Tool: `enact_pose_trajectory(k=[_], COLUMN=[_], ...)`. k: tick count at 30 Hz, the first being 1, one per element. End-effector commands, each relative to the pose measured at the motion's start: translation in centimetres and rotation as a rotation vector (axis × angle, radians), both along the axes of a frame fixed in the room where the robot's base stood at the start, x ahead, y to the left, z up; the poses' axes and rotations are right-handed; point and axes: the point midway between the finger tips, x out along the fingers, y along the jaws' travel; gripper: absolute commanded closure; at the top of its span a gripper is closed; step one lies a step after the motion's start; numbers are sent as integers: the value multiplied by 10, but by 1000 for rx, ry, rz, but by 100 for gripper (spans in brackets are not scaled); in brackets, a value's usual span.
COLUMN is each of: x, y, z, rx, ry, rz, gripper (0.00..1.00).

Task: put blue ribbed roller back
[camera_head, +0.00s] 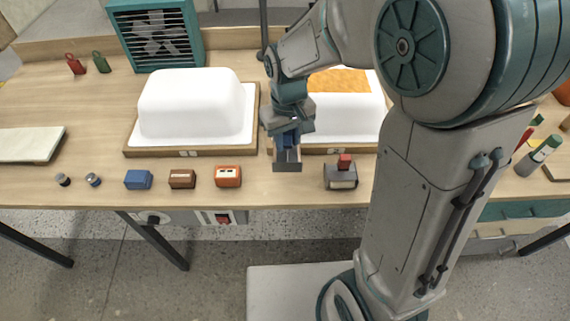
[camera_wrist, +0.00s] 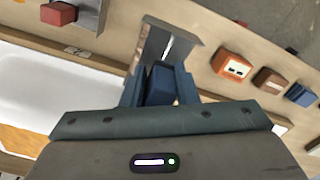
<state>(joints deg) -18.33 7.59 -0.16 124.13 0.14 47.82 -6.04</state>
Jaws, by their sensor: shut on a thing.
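My gripper (camera_head: 287,141) is shut on a dark blue piece, seemingly the blue ribbed roller (camera_wrist: 160,84), between its fingers in the wrist view. In the head view the roller is mostly hidden by the gripper, and its ribs cannot be made out. A grey metal holder (camera_head: 287,166) stands at the table's front part, directly under the gripper; it also shows in the wrist view (camera_wrist: 182,44) just beyond the fingertips. The roller is at or just above this holder. I cannot tell whether they touch.
White tub shells (camera_head: 190,103) on wooden-edged boards stand behind. To the left are orange (camera_head: 228,176), brown (camera_head: 182,179) and blue (camera_head: 138,180) blocks and two small cylinders. A grey holder with a red-topped piece (camera_head: 341,173) stands to the right. The table's front edge is close.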

Motion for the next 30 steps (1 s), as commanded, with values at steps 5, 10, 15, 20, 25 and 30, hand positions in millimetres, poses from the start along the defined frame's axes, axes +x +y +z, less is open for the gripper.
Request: enact_pose_trajectory(k=[5, 10, 15, 20, 25, 30], x=[-4, -3, -3, -3, -2, -2], y=[2, 1, 1, 1, 2, 2], z=[-21, -51, -66, -88, -99, -99], rx=[-2, -1, -1, -1, 0, 0], ry=[7, 5, 4, 4, 0, -1], rz=[9, 7, 6, 7, 7, 7], gripper=[91, 91, 91, 91, 91, 91])
